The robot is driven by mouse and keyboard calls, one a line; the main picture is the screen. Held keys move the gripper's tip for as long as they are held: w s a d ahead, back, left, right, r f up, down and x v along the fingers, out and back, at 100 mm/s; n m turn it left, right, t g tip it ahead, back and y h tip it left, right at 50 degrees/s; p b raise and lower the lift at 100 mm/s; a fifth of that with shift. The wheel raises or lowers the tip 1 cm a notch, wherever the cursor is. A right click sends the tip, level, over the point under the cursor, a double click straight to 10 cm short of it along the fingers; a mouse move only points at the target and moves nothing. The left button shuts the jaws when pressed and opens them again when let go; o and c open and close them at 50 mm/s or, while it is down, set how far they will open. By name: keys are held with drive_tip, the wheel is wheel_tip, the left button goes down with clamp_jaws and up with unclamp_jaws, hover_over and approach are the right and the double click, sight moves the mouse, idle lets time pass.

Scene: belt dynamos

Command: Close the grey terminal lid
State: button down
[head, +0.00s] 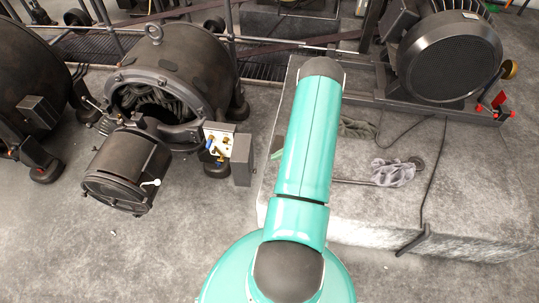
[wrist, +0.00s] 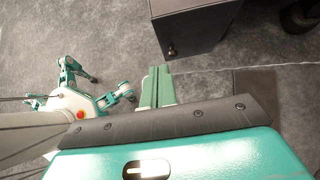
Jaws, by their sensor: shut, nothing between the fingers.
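The grey terminal lid (head: 242,160) stands swung open at the right side of the terminal box (head: 215,140) in the head view. The box's pale inside shows brass and blue fittings. In the wrist view the lid (wrist: 200,22) appears as a dark grey box shape at the top, with a small dark knob (wrist: 172,50) on its near face. My gripper (wrist: 157,75) has its green fingers together and empty, just below the lid and apart from it in the picture. In the head view my arm mostly hides the gripper; a bit of green shows right of the lid.
The large dark dynamo (head: 180,65) stands behind the box, with a black cylinder (head: 125,170) at its front left. A stone plinth (head: 450,190) bearing a grey rag (head: 393,172) and a loose cable lies to the right. The floor in front is clear.

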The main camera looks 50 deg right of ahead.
sight(248, 166)
drive_tip(key=w+a+f, duration=0.1)
drive_tip(key=w, duration=0.1)
drive_tip(key=w+a+f, duration=0.2)
drive_tip(key=w, duration=0.1)
drive_tip(key=w+a+f, duration=0.2)
drive_tip(key=shift+w+f, duration=0.1)
drive_tip(key=shift+w, duration=0.25)
drive_tip(key=shift+w+a, duration=0.1)
drive_tip(key=shift+a, duration=0.1)
